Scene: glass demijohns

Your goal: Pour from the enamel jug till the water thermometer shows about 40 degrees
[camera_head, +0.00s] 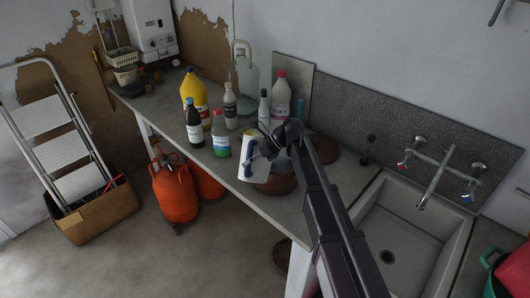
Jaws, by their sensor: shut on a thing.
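My gripper (258,148) is shut on a white jug with a dark blue edge (231,152), which I take for the enamel jug. The jug is held tilted above the counter, to the left of my arm's end. A reddish-brown bowl (277,183) sits on the counter just below and right of the jug, partly hidden by my arm. I cannot make out a water thermometer or its reading, nor any stream of water.
Several bottles stand close behind and left of the jug, including a yellow one (194,92) and a green one (221,135). A sink (405,235) with a tap (437,178) lies to the right. Orange gas cylinders (175,192) stand below the counter (158,112).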

